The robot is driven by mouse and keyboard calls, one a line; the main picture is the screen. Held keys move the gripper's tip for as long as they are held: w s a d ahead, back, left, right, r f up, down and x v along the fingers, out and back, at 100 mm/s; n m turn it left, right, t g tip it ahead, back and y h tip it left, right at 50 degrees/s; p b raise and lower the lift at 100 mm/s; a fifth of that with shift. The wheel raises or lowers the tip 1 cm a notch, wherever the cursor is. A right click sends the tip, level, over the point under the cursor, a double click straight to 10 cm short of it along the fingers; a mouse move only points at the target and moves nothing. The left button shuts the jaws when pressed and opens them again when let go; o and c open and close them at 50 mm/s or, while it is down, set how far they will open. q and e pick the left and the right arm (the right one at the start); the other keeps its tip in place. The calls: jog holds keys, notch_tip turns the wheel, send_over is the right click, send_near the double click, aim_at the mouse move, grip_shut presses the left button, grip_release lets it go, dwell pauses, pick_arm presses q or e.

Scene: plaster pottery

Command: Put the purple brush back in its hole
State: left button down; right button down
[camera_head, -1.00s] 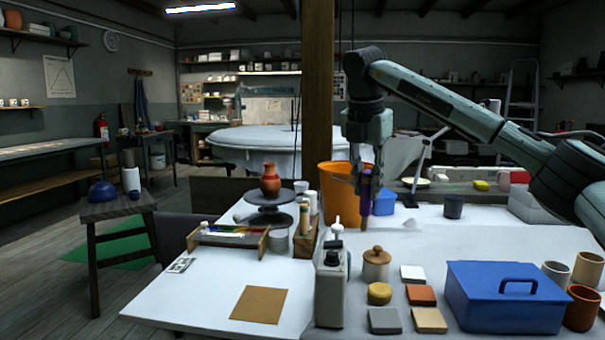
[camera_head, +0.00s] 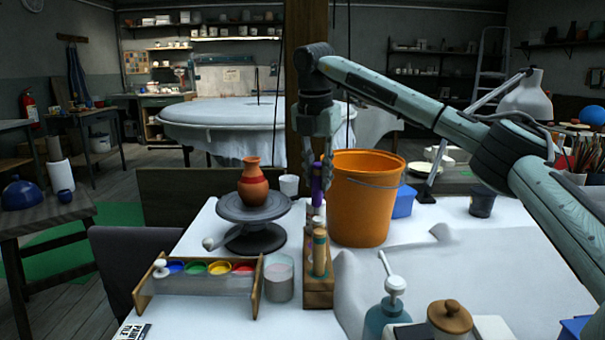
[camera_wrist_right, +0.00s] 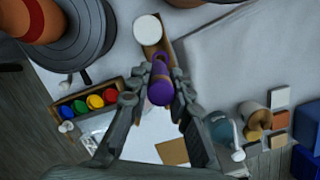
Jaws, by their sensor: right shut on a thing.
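My right gripper (camera_head: 317,158) points down and is shut on the purple brush (camera_head: 317,184), which hangs upright. In the right wrist view the purple brush (camera_wrist_right: 161,85) sits between the fingers. In the head view the brush is at the back end of the wooden holder (camera_head: 319,293), left of the orange bucket. Tan-handled tools (camera_head: 320,252) stand in the holder. The brush's lower end is hidden behind or among them, so I cannot tell whether it is in a hole. My left gripper is not in view.
The orange bucket (camera_head: 366,205) stands close to the right of the brush. A red-brown vase (camera_head: 252,184) on a turntable (camera_head: 253,212) and a clear cup (camera_head: 280,278) are to the left. A paint rack (camera_head: 200,283) is at front left. White cloth lies to the right.

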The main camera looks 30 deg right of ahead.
aim_at(319, 197)
jog(key=shift+s+f, duration=0.15)
jog(key=shift+f, duration=0.25)
jog(key=shift+s, duration=0.25)
jog(key=shift+f, duration=0.75)
jog(key=shift+x, duration=0.85)
jog(key=shift+s+a+f, duration=0.1)
jog(key=shift+a+f, duration=0.05)
jog(key=shift+f, duration=0.2)
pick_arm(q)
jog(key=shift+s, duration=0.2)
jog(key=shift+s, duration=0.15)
